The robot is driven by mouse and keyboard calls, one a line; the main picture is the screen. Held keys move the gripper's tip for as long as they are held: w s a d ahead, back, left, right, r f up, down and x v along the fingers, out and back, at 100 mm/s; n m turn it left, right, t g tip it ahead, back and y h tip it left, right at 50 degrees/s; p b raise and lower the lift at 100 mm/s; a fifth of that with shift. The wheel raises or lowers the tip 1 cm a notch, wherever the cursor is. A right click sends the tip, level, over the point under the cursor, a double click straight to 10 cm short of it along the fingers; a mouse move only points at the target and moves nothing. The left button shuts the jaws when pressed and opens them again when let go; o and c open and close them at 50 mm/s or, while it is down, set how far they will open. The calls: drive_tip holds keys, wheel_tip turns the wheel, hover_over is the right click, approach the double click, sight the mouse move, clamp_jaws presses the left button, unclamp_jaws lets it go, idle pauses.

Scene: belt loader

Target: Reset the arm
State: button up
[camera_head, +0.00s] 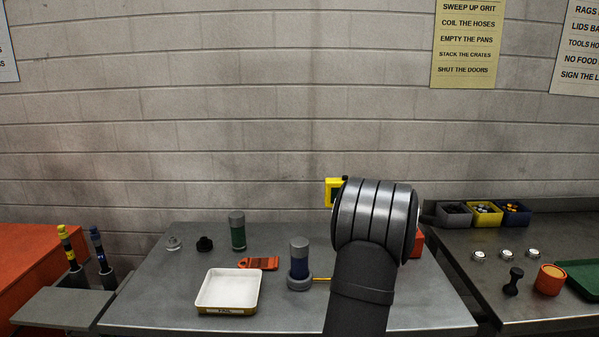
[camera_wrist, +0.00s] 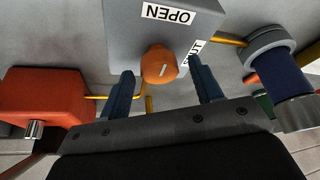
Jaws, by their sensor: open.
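My gripper (camera_wrist: 161,66) is open in the wrist view, with its two dark blue fingers apart. An orange knob (camera_wrist: 159,64) with a pale line on it shows between the fingertips. I cannot tell whether the fingers touch it. The knob sits on a grey box (camera_wrist: 122,22) labelled OPEN and SHUT. In the camera_head view my arm stands in front of the box and hides it and the gripper.
A blue cylinder (camera_head: 300,270) stands in a grey collar left of my arm; it also shows in the wrist view (camera_wrist: 284,76). A red block (camera_wrist: 42,96) is at the wrist view's left. A white-lined tray (camera_head: 204,292), green cylinder (camera_head: 238,233) and red-orange piece (camera_head: 262,263) are on the table.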

drive_tip(key=shift+n+y, duration=0.3)
drive_tip(key=shift+n, duration=0.8)
drive_tip(key=shift+g, duration=0.3)
drive_tip(key=o, duration=0.6)
drive_tip(key=shift+r, duration=0.15)
drive_tip(key=o, duration=0.3)
drive_tip(key=shift+w+r+m+t+h, duration=0.15)
drive_tip(key=shift+r+m+t+h, duration=0.15)
drive_tip(key=shift+m+t+h, duration=0.15)
drive_tip(key=r+m+t+h, duration=0.1)
drive_tip(key=r, duration=0.1)
drive_tip(key=a+r+m+t+h, duration=0.1)
drive_tip(key=r+m+t, duration=0.1)
drive_tip(key=r, duration=0.1)
drive_tip(key=a+r+m+t+h, duration=0.1)
drive_tip(key=r+m, duration=0.1)
drive_tip(key=shift+w+r+t+h, duration=0.15)
drive_tip(key=shift+w+t+h, duration=0.1)
drive_tip(key=shift+h, duration=0.1)
drive_tip(key=s+a+r+m+t, duration=0.2)
drive_tip(key=a+r+m+t, duration=0.25)
drive_tip(key=r, duration=0.45)
drive_tip(key=a+x, duration=0.1)
drive_tip(key=x, duration=0.8)
drive_tip(key=shift+w+d+r+n+t+h, duration=0.2)
drive_tip(key=shift+w+d+n+t+h, duration=0.2)
drive_tip(key=shift+w, duration=0.2)
